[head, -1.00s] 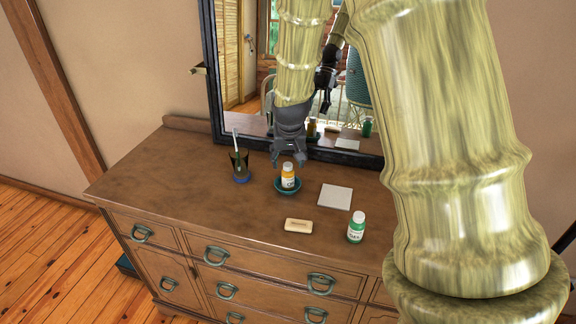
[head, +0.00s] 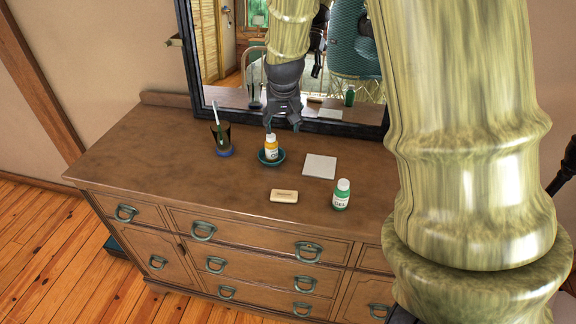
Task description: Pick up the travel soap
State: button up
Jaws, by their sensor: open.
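The travel soap looks to be the small beige bar (head: 284,196), lying flat near the front edge of the dresser top. Small dark marks show on its upper face. My gripper (head: 283,127) points down, open and empty, farther back near the mirror. In the picture its fingertips are just above an orange bottle with a white cap (head: 271,147), which stands in a teal dish (head: 272,161). I cannot tell the gap between fingertips and bottle. The gripper is apart from the bar, which is fully visible.
A green bottle with a white cap (head: 341,195) stands right of the bar. A pale square tile (head: 319,166) lies behind them. A dark cup with a toothbrush (head: 221,139) stands at the left. The mirror (head: 341,129) borders the dresser's back. The dresser's left top (head: 140,155) is clear.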

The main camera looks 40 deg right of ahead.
aim_at(289, 196)
jog(key=z, duration=1.05)
